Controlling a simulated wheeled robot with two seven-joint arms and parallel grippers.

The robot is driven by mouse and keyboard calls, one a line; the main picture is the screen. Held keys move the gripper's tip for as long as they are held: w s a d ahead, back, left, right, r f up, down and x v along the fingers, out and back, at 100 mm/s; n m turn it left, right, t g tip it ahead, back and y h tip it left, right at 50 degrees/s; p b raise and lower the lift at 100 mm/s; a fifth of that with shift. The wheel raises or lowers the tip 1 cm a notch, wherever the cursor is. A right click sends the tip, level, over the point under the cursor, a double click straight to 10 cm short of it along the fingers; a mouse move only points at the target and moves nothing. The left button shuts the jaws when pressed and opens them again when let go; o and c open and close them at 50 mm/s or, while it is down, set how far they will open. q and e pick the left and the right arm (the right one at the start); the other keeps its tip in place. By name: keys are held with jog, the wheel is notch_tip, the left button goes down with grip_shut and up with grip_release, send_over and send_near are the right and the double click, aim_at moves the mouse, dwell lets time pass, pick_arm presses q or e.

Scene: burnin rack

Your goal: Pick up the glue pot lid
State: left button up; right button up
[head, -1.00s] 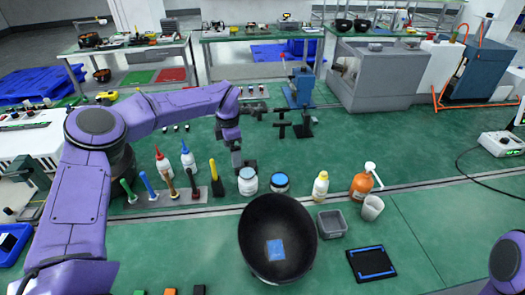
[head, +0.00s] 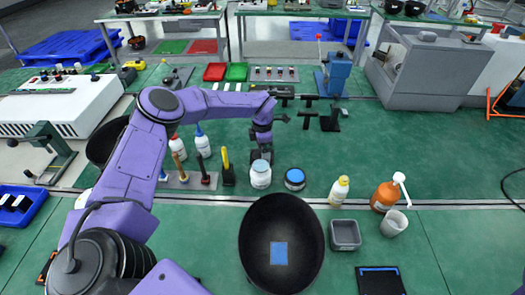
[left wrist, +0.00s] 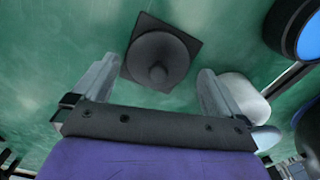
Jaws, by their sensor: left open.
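A dark grey round lid-like piece with a central knob (left wrist: 158,72) sits on a dark square base on the green bench; it looks like the glue pot lid. My left gripper (left wrist: 152,88) is open above it, with one finger on either side and nothing held. In the head view my left gripper (head: 262,152) points down just behind a white jar (head: 260,175) and largely hides the lid. A dark pot with a blue top (head: 295,179) stands right of the jar; it also shows in the left wrist view (left wrist: 308,35). My right gripper is out of view.
A large black bowl (head: 250,270) stands in front of the jars. A tool rack (head: 190,183) and squeeze bottles (head: 203,145) stand left of the gripper.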

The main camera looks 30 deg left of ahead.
pick_arm(q)
jog(key=shift+w+f, duration=0.35)
jog(key=shift+f, duration=0.55)
jog(key=shift+s+r, duration=0.2)
jog(key=shift+s, duration=0.05)
jog(key=shift+s+r, duration=0.1)
jog(key=shift+s, duration=0.05)
jog(key=shift+c, duration=0.9)
jog(key=c, duration=0.7)
jog(key=shift+c, duration=0.2)
